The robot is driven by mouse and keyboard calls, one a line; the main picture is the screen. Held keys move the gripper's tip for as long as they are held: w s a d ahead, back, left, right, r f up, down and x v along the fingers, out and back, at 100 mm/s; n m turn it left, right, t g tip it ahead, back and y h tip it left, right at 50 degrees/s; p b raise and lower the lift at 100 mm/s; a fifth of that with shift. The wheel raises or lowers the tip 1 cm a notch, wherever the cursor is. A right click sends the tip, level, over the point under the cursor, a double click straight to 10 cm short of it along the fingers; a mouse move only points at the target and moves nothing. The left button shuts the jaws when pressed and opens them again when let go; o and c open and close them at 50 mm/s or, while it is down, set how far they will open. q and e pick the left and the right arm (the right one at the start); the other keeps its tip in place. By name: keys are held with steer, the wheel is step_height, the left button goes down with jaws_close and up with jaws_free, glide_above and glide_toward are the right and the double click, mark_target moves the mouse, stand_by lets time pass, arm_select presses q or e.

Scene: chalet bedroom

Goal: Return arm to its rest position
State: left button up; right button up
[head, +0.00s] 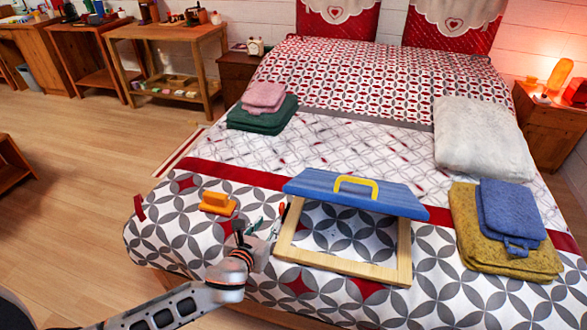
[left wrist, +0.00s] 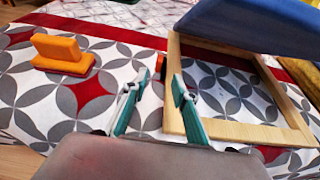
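My left arm (head: 180,305) reaches in from the lower left of the head view. Its gripper (head: 262,226) is over the front part of the bed, just left of a wooden frame (head: 340,267) with a blue lid (head: 318,188) and yellow handle. My right gripper is not seen.
The bed (head: 330,90) fills the middle. Pink and green towels (head: 262,112) lie at its left, a white pillow (head: 482,135) and yellow and blue towels (head: 500,260) at its right. Wooden tables (head: 165,32) stand at the back left. The wooden floor (head: 85,180) at left is clear.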

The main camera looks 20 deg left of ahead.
arm_select(q)
steer(key=shift+s+d+f+n, duration=0.15)
steer(key=shift+s+f+n, duration=0.05)
steer(key=shift+s+n, duration=0.1)
steer(key=s+d+f+n+g+h+p, duration=0.1)
steer(key=s+f+n+p, duration=0.1)
steer(key=s+n, duration=1)
steer(key=s+f+n+g+h+p, duration=0.1)
steer(key=s+f+n, duration=0.4)
steer(key=s+n, duration=0.7)
steer(key=n, duration=0.7)
steer(key=shift+s+d+f+g+p, duration=0.15)
steer(key=shift+s+d+g+p, duration=0.2)
steer(key=shift+s+d+g, duration=0.05)
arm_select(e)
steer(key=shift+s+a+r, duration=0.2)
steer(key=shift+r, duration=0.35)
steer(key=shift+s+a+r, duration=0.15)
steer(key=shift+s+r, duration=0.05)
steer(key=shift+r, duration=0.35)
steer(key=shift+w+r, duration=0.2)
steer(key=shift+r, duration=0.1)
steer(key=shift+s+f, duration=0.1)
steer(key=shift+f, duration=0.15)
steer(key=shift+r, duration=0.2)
